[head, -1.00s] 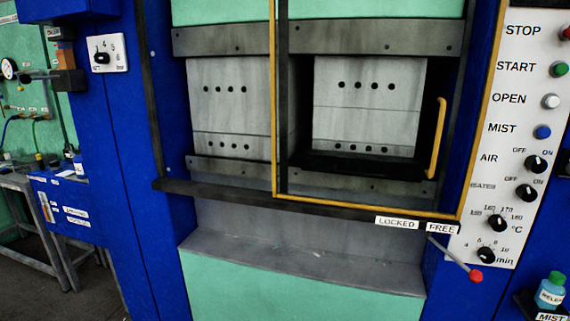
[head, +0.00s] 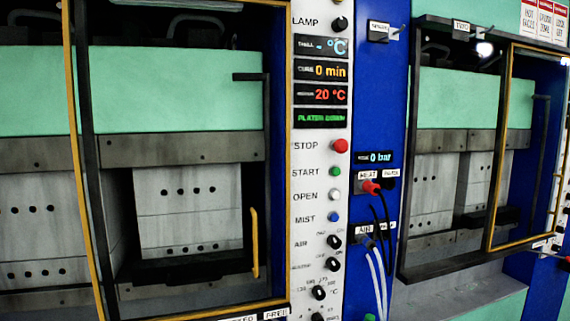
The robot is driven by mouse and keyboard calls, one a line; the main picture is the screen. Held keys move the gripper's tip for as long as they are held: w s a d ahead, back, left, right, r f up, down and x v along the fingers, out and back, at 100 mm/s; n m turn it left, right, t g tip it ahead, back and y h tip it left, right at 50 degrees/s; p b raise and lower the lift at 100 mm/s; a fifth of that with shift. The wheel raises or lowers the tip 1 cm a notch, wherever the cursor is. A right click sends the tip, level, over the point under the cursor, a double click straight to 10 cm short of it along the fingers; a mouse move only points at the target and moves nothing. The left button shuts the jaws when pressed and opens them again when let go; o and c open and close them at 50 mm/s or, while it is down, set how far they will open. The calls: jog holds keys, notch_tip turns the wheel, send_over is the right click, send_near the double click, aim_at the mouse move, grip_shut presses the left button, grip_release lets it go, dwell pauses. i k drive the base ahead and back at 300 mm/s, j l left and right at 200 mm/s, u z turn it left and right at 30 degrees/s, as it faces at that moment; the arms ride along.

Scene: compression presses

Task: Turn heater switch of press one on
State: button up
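A white control panel (head: 310,175) runs down the middle of the head view, beside a blue press with a yellow-framed sliding guard (head: 78,160). The heater switch (head: 332,264) is a small black rotary knob low on this panel, below the similar air knob (head: 333,240) and above a temperature dial (head: 319,293). Its pointer is too small to read surely. No legible label shows whether this is press one. My gripper is not in view.
Red stop (head: 340,146), green start, white open and blue mist buttons sit above the knobs. Displays read 0 min and 20 °C (head: 321,95). Red and black plugs and cables (head: 371,187) hang from the blue column right of the panel. A second press (head: 440,160) stands further right.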

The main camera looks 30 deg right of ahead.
aim_at(333, 265)
jog(key=z, duration=1.25)
